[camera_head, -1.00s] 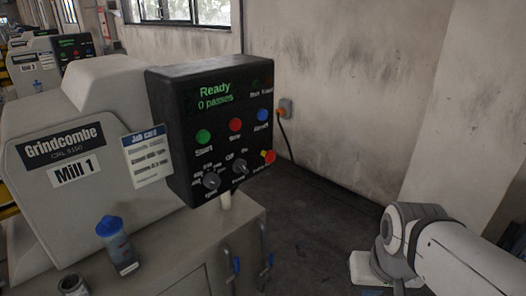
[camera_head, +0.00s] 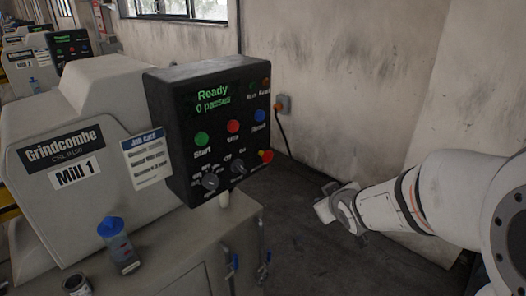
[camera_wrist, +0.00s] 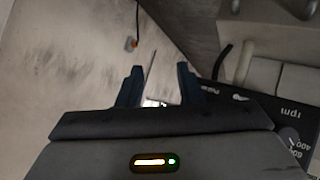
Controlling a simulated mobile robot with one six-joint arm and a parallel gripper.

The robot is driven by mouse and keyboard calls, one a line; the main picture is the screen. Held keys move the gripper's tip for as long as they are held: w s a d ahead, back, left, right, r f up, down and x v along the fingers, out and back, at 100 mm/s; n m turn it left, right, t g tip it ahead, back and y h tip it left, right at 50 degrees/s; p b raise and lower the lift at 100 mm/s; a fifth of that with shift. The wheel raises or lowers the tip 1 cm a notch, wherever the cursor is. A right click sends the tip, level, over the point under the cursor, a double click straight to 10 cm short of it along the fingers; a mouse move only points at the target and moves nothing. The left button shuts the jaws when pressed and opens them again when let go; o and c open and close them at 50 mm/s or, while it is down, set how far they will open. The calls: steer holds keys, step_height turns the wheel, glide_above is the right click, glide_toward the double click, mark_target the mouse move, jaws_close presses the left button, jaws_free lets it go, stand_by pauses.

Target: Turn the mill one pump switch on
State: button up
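The Mill 1 control box (camera_head: 215,130) is black and stands on the mill's grey body. Its screen reads "Ready, 0 passes". The pump switch (camera_head: 239,167) is the right-hand rotary knob under Off and On labels; I cannot tell its pointer's direction. The speed knob (camera_head: 210,181) is left of it. My gripper (camera_head: 328,203) is right of the box, apart from it. In the wrist view its two dark fingers (camera_wrist: 158,85) are spread, with nothing seen between them. The panel (camera_wrist: 255,110) shows there at right, with "rpm" lettering.
A red emergency-stop button (camera_head: 266,156) sticks out at the box's right edge. A blue-capped bottle (camera_head: 118,245) and a small jar (camera_head: 76,284) stand on the mill ledge. Blue-handled valves (camera_head: 264,270) are below. Floor between box and wall is clear.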

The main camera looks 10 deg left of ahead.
steer(key=w+a+n+t+y+p, duration=0.1)
steer(key=w+a+n+y, duration=0.4)
steer(key=a, duration=0.4)
steer(key=n+y+p, duration=0.1)
steer(key=n+y, duration=0.3)
steer(key=y, duration=0.3)
glide_toward(244, 170)
steer(key=x, duration=0.2)
steer(key=shift+g, duration=0.4)
steer(key=p+x, duration=0.1)
steer(key=x, duration=0.2)
steer(key=p+x, duration=0.1)
steer(key=x, duration=0.2)
steer(key=shift+w+a+r, duration=0.2)
jaws_close()
